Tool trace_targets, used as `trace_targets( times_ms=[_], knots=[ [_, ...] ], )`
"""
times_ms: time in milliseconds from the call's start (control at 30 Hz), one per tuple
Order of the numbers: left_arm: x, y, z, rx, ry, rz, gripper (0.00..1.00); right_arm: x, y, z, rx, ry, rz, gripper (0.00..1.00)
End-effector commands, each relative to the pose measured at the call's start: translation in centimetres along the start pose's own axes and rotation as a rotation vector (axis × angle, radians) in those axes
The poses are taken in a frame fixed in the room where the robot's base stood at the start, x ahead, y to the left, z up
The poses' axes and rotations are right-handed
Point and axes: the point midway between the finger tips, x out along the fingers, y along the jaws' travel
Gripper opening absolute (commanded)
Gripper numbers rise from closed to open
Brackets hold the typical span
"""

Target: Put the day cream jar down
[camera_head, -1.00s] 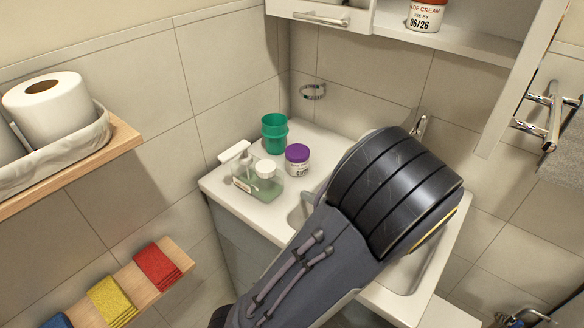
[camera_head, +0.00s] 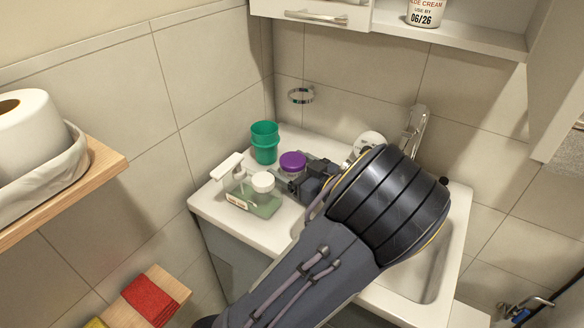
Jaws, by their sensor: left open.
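A white jar with a purple lid (camera_head: 292,162) stands on the washbasin counter, beside a green cup. Its lower front is partly hidden by my left gripper (camera_head: 293,183), so its label cannot be read now. My left gripper is open, with its fingers low beside the purple-lidded jar; whether they touch it I cannot tell. Another jar (camera_head: 426,13), with a label ending in "DE CREAM" and "06/26", stands on the cabinet shelf, its top cut off by the frame. Which jar is the day cream I cannot tell. My right gripper is not in view.
A green cup (camera_head: 265,142), a pump soap bottle (camera_head: 243,192) and a white-capped container (camera_head: 263,182) crowd the counter's left part. The basin (camera_head: 427,268) and tap (camera_head: 415,128) are to the right. The open wall cabinet hangs above.

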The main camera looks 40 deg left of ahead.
Motion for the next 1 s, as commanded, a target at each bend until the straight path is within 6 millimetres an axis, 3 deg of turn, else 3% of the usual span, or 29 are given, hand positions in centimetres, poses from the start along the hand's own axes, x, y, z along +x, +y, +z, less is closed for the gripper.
trace_targets(
  times_ms=[100,367,767,1000],
  knots=[
    [1.23,-0.01,0.00,0.001,0.000,-0.001,0.79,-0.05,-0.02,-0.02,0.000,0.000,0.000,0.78],
    [1.46,0.04,0.03,0.000,-0.001,0.001,0.79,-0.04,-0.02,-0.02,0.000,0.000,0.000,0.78],
    [1.44,0.03,0.03,0.000,-0.001,0.001,0.28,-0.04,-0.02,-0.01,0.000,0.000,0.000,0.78],
    [1.43,0.03,-0.06,0.000,-0.001,0.001,0.28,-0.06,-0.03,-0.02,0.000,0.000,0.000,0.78]
  ],
)
